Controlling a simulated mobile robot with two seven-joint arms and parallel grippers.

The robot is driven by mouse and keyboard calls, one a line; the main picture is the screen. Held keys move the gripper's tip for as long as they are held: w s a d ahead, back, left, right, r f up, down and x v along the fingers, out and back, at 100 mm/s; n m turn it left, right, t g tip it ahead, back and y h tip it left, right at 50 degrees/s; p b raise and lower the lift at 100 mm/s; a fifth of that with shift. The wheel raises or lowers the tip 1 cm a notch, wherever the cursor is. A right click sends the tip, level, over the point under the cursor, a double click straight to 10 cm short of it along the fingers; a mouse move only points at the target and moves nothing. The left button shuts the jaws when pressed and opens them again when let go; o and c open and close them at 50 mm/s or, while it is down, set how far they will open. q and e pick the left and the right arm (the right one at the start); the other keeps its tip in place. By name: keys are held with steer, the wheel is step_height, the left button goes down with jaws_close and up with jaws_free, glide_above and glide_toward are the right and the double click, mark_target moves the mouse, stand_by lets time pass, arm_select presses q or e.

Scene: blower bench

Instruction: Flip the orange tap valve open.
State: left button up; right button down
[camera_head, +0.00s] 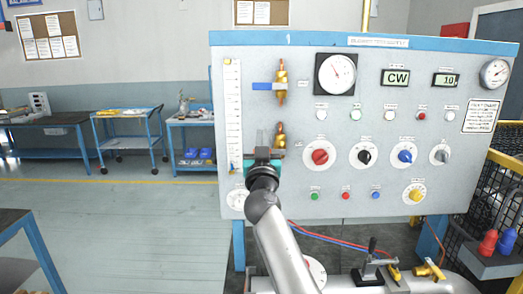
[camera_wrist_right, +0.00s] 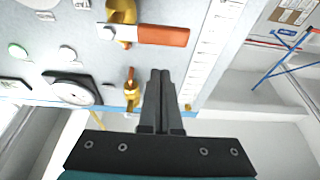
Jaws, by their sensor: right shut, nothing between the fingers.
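The orange tap lever (camera_wrist_right: 162,35) shows in the right wrist view, sticking out sideways from its brass valve body (camera_wrist_right: 122,12) toward the white scale strip. In the head view the lower brass valve (camera_head: 280,135) shows beside my gripper, and its orange lever is hidden there. My right gripper (camera_head: 263,138) is shut and empty in front of the panel, left of that valve. In the wrist view its closed fingertips (camera_wrist_right: 160,72) lie apart from the orange lever in the picture; the depth gap is unclear. My left gripper is not in view.
An upper brass valve with a blue lever (camera_head: 264,86) sits above on the grey panel (camera_head: 300,110). The scale strip (camera_head: 232,110) is at its left. Red, black and blue knobs (camera_head: 404,155) are to the right. Below are a clamp (camera_head: 371,272) and brass fittings (camera_head: 428,270).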

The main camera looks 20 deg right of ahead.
steer(key=shift+f, duration=1.55)
steer(key=shift+b, duration=0.3)
